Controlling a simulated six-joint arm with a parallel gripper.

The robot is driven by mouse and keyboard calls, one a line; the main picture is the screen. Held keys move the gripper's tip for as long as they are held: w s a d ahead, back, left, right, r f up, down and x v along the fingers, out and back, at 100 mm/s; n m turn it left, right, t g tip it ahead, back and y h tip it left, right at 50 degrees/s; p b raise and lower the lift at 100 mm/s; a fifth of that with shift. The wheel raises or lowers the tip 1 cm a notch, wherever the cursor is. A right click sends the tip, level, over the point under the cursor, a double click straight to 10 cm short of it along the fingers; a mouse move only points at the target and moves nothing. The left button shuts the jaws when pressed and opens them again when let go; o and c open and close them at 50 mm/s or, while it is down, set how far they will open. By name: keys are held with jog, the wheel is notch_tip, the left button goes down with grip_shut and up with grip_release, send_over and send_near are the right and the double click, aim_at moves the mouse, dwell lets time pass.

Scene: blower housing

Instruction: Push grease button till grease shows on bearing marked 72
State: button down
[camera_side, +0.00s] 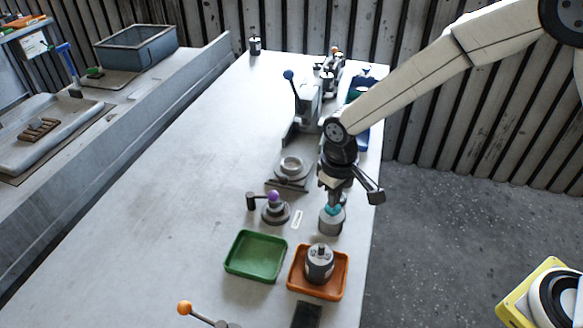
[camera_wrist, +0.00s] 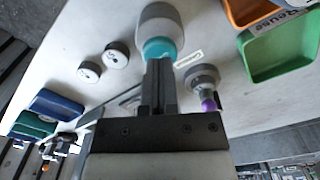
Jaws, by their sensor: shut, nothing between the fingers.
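A grey cylinder with a teal cap, seemingly the grease button (camera_side: 331,213), stands on the table at its right edge; the teal cap also shows in the wrist view (camera_wrist: 160,48). My gripper (camera_side: 334,200) is shut and empty, its fingertips right at the teal cap. I cannot tell whether they press it. In the wrist view my gripper (camera_wrist: 160,65) overlaps the cap's edge. Two small round parts, perhaps bearings, lie left of it: one nearer the cap (camera_wrist: 117,53) and one farther off (camera_wrist: 90,70). Their marks are too small to read. I see no grease.
A purple-knobbed device (camera_side: 274,205) stands left of the cylinder, with a white label strip (camera_side: 297,219) between. A green tray (camera_side: 256,256) and an orange tray (camera_side: 334,290) holding a grey part (camera_side: 319,263) are in front. A lever press (camera_side: 305,105) stands behind. The table's left side is clear.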

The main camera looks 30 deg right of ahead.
jog(key=shift+f, duration=0.95)
jog(key=shift+r, duration=1.1)
jog(key=shift+f, duration=0.25)
